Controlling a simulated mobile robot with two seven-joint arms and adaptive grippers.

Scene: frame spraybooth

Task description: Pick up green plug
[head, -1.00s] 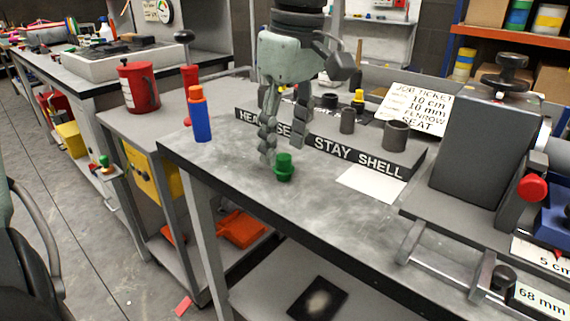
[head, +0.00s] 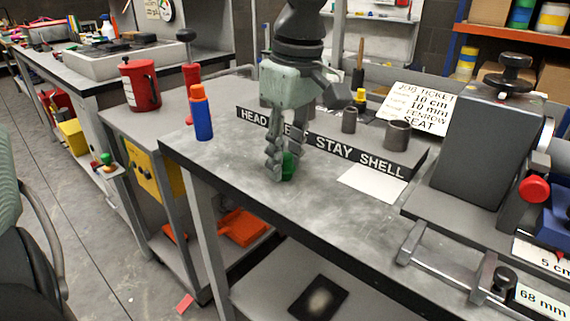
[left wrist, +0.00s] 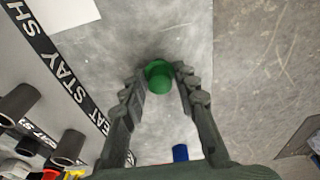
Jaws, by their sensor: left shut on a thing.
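The green plug (head: 289,167) is at the grey bench top, in front of the black "HEAD SEAT STAY SHELL" rack. My left gripper (head: 286,159) points down from above and is shut on the plug, with one finger partly hiding it. In the left wrist view the plug (left wrist: 158,77) sits between the two fingertips of my left gripper (left wrist: 160,83). The plug appears upright and at bench level; I cannot tell whether its base touches the surface. My right gripper is not in view.
A blue bottle with an orange cap (head: 200,113) stands to the left on the bench. Grey cylinders (head: 397,135) stand on the rack behind. A white card (head: 372,184) lies to the right, before a grey machine (head: 482,140). The bench front is clear.

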